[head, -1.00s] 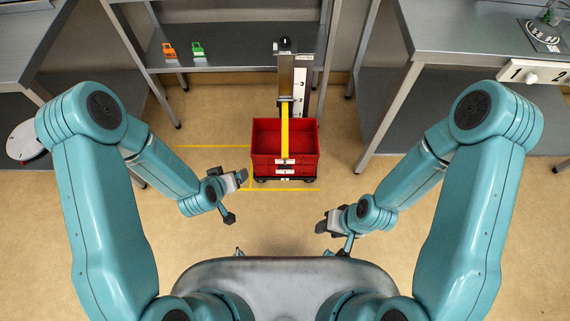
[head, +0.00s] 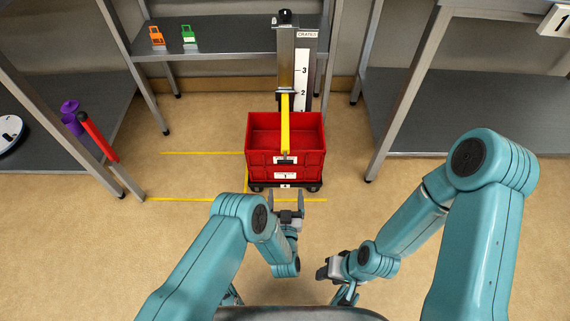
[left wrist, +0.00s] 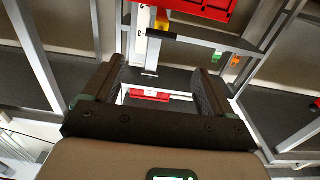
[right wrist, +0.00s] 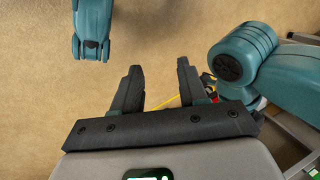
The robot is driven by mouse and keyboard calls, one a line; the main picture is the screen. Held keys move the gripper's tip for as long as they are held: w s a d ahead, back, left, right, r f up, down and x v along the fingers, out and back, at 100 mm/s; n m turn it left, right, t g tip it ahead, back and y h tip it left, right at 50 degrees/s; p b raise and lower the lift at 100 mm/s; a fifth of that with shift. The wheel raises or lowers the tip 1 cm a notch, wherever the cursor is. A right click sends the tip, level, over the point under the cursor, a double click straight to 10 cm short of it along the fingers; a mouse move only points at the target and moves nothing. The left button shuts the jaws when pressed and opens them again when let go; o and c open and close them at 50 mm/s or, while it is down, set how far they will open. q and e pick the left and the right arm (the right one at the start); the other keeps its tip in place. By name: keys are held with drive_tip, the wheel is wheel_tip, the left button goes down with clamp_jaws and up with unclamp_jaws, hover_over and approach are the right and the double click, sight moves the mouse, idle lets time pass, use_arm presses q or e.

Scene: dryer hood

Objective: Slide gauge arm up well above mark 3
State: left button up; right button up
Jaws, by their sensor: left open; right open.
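The yellow gauge arm (head: 285,128) juts from an upright metal post (head: 286,60) over the red crates (head: 258,160). Its bracket sits about level with mark 2 on the white scale (head: 302,75), below mark 3. The arm's near end hangs in front of the crate's front wall. My left gripper (head: 286,194) is open and empty, low in front of the crates and below the gauge arm. Its spread fingers show in the left wrist view (left wrist: 160,70). My right gripper (head: 322,270) is open and empty near my base; the right wrist view (right wrist: 158,70) shows floor between its fingers.
The crates stand on a dark wheeled base (head: 257,187) by yellow floor lines (head: 200,153). An orange item (head: 156,36) and a green item (head: 189,35) are on the back shelf (head: 225,43). Steel tables flank both sides. Floor between crates and right table is clear.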

sight(285, 158)
use_arm(q)
drive_tip(key=w+b, duration=0.5)
drive_tip(key=w, duration=1)
drive_tip(key=shift+a+b, duration=0.1)
drive_tip(key=shift+b, duration=0.2)
drive_tip(key=shift+w, duration=0.4)
drive_tip(key=c, duration=1.4)
drive_tip(key=shift+r+p, duration=5.65)
drive_tip(key=shift+r, duration=4.1)
drive_tip(key=shift+c, duration=0.2)
drive_tip(key=o, duration=1.4)
drive_tip(key=shift+o, duration=0.2)
